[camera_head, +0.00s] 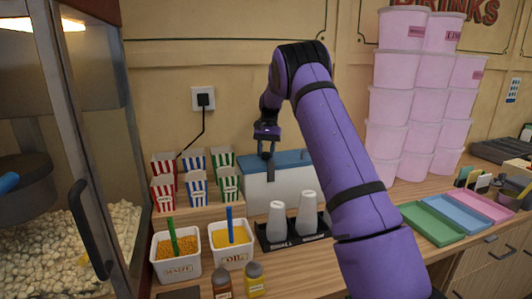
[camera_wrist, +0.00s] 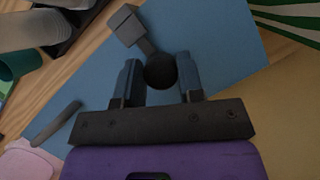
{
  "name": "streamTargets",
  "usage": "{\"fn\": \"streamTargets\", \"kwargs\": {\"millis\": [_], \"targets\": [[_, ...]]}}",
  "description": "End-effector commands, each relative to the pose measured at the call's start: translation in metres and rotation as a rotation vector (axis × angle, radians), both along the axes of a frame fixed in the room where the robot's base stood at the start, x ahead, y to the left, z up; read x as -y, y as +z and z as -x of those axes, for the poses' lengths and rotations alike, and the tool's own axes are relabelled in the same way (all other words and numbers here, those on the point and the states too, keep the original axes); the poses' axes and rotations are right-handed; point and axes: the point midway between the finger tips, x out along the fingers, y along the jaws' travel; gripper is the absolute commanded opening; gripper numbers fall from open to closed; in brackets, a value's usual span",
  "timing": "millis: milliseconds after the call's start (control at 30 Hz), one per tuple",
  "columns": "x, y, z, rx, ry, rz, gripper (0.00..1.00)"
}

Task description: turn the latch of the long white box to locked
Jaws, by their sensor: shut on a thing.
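The long white box (camera_head: 285,190) with a blue lid (camera_head: 292,159) stands against the back wall in the head view. My gripper (camera_head: 267,147) points down at the lid's left part. In the wrist view the blue lid (camera_wrist: 222,62) lies under my gripper (camera_wrist: 159,64). A dark latch (camera_wrist: 127,25) with a round hub and a short arm ending in a square block shows there. The hub sits between my two fingers, which are shut on it. The arm points to the upper left of the picture. No locked or open marking is visible.
Striped popcorn boxes (camera_head: 195,190) stand left of the white box. A black cup holder (camera_head: 290,241) with upturned cups stands in front. Two tubs, maize (camera_head: 176,268) and oil (camera_head: 230,256), are at front left. Pink tubs (camera_head: 395,103) are stacked at right.

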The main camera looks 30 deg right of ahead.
Motion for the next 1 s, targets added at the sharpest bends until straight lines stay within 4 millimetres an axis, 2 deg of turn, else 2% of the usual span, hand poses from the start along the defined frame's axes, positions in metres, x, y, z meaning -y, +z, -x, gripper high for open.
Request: {"fn": "streamTargets", "kwargs": {"millis": [233, 267, 300, 667, 767, 1000], "targets": [[-0.001, 0.000, -0.001, 0.002, 0.001, 0.000, 0.11], [-0.001, 0.000, -0.001, 0.002, 0.001, 0.000, 0.37], [-0.001, 0.000, -0.001, 0.002, 0.001, 0.000, 0.45], [0.001, 0.004, -0.002, 0.003, 0.001, 0.000, 0.45], [0.004, 0.014, -0.005, 0.003, 0.001, 0.000, 0.45], [0.017, 0.055, -0.016, 0.005, 0.000, 0.002, 0.45]]}}
